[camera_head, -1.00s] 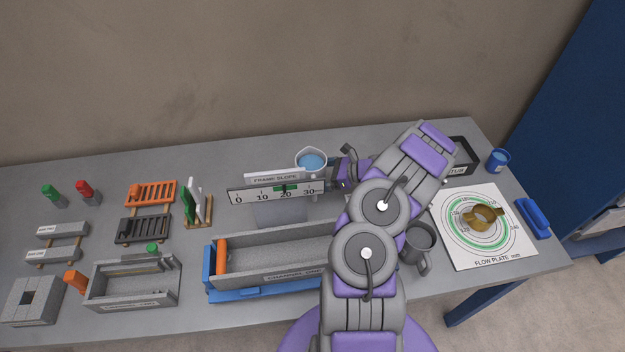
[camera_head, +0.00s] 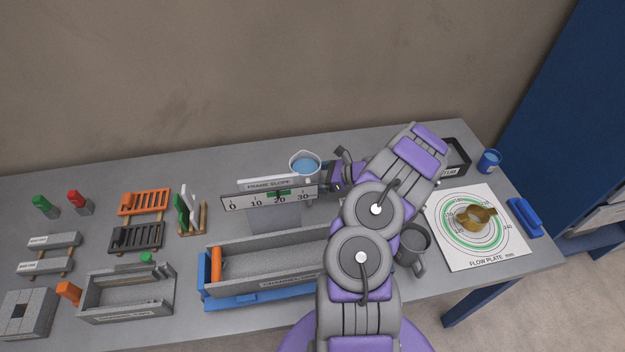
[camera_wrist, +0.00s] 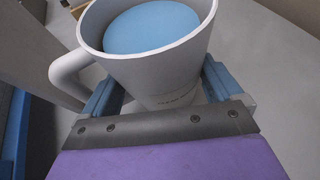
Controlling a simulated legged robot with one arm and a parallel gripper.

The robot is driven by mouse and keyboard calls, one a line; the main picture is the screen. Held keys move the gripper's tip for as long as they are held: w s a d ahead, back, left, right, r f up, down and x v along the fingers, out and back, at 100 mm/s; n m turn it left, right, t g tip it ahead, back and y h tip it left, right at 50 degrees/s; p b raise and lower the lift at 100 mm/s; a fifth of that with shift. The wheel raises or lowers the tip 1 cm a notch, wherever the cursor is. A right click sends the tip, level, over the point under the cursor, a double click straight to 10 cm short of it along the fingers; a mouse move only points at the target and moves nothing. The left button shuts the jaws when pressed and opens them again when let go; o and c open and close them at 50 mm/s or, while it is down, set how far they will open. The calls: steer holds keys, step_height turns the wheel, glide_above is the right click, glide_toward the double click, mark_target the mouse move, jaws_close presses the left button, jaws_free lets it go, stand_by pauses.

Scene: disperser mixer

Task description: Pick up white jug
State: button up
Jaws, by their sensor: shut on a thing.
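The white jug (camera_head: 305,163) holds blue liquid and stands upright at the back of the table, behind the right end of the frame slope scale. In the wrist view the jug (camera_wrist: 165,65) fills the upper middle, with its handle on the left. My gripper (camera_wrist: 160,95) has one blue finger on each side of the jug's body and is shut on it. In the head view my gripper (camera_head: 322,175) reaches the jug from the right. I cannot tell whether the jug's base touches the table.
The frame slope scale (camera_head: 240,200) stands close in front of the jug. A channel box (camera_head: 265,267) lies nearer. A grey mug (camera_head: 412,245) stands beside my arm, and the flow plate (camera_head: 470,255) lies at the right. Wooden racks and small blocks fill the left.

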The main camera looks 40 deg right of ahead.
step_height(320, 180, up, 17)
steer(key=p, duration=0.3)
steer(key=shift+r, duration=0.2)
